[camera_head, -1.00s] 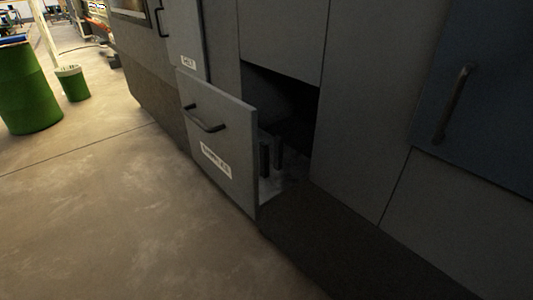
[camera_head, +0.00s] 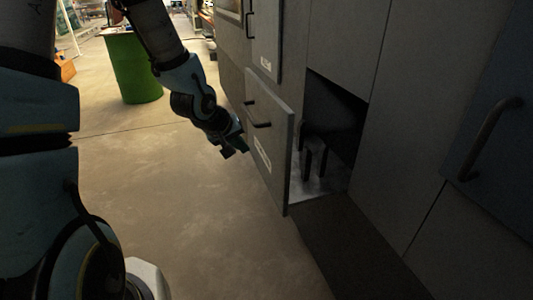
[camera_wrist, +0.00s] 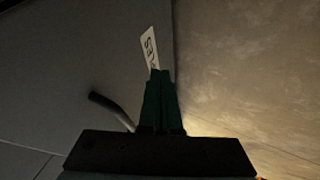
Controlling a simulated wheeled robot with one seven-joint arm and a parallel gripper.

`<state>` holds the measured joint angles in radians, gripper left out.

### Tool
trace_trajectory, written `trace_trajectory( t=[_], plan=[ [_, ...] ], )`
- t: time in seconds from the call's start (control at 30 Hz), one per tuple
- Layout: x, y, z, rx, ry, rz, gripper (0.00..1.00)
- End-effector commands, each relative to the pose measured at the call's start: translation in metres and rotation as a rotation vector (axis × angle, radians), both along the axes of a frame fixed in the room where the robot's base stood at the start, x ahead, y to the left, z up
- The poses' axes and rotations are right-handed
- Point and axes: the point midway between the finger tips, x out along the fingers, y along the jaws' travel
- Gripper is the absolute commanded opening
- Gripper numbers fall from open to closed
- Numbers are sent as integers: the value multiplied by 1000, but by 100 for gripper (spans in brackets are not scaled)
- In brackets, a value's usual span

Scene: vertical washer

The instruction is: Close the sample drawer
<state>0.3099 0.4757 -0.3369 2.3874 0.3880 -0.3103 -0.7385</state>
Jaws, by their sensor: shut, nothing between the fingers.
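The sample drawer (camera_head: 278,178) stands pulled out from the dark grey cabinet, with a gap behind its front panel. Its front has a dark bar handle (camera_head: 260,124) and a white label (camera_head: 262,154). Upright dark parts (camera_head: 308,160) show inside the drawer. My gripper (camera_head: 231,153) is in front of the panel, on its left side in the head view, below handle height. In the wrist view my gripper's green fingers (camera_wrist: 160,76) are together and empty, pointing at the label (camera_wrist: 149,49). The handle (camera_wrist: 112,108) is to their left. Whether they touch the panel is unclear.
A cabinet door (camera_head: 266,38) with its own handle is above and left of the drawer. A dark blue panel with a handle (camera_head: 484,140) is at the right. A green barrel (camera_head: 133,68) stands at the back left. The concrete floor before the drawer is clear.

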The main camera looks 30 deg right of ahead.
Motion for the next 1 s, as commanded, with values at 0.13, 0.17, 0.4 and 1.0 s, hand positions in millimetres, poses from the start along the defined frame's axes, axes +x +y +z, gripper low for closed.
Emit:
trace_trajectory(
  t=[0.13,0.17,0.4,1.0],
  plan=[
    [8,-16,-26,3,3,-4,0],
    [10,-19,-30,2,3,-2,0],
    [15,-47,-42,0,-2,-4,0],
    [13,-68,-44,1,-1,1,0]
  ],
)
